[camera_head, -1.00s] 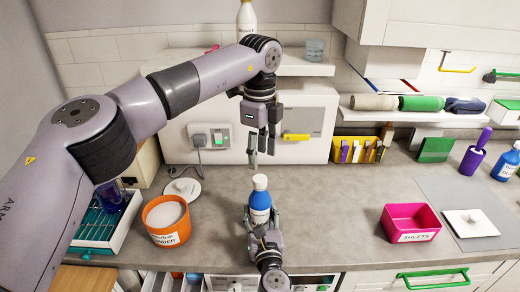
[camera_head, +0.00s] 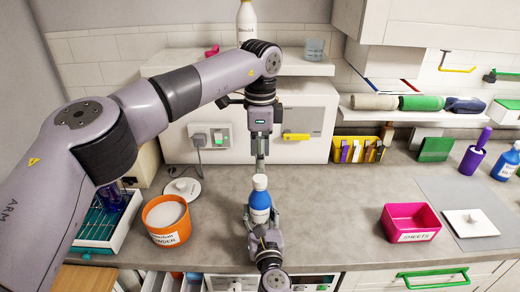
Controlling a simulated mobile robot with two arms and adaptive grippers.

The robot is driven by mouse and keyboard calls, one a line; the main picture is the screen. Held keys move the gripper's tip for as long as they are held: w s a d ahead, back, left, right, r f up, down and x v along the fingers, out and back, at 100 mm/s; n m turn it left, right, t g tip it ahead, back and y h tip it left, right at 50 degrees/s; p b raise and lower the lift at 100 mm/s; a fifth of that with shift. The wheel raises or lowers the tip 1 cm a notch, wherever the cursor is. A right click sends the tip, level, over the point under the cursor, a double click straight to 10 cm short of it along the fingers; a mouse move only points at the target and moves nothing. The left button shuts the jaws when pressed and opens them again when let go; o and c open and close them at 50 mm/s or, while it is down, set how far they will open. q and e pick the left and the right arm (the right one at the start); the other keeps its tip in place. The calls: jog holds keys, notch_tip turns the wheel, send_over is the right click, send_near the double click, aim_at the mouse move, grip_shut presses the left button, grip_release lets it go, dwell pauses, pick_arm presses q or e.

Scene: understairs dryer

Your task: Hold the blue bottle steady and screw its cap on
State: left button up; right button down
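The blue bottle (camera_head: 260,204) stands upright on the counter with its white cap (camera_head: 260,182) on top. How far the cap is screwed on cannot be told. My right gripper (camera_head: 261,220) comes from the front edge, with its fingers on both sides of the bottle's lower body, apparently shut on it. My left gripper (camera_head: 260,168) points straight down above the cap. Its fingers line up one behind the other in this view, so their gap is hidden. The fingertips end close to the cap's top; contact cannot be told.
An orange tub (camera_head: 167,222) stands left of the bottle and a pink bin (camera_head: 409,223) to the right. Behind are a wall panel with a yellow handle (camera_head: 296,136) and a yellow box of pegs (camera_head: 358,150). Another blue bottle (camera_head: 509,162) stands far right. Counter beside the held bottle is clear.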

aim_at(260, 178)
pick_arm(q)
notch_tip(260, 178, down, 7)
jog(key=shift+r, duration=0.2)
dwell(0.3)
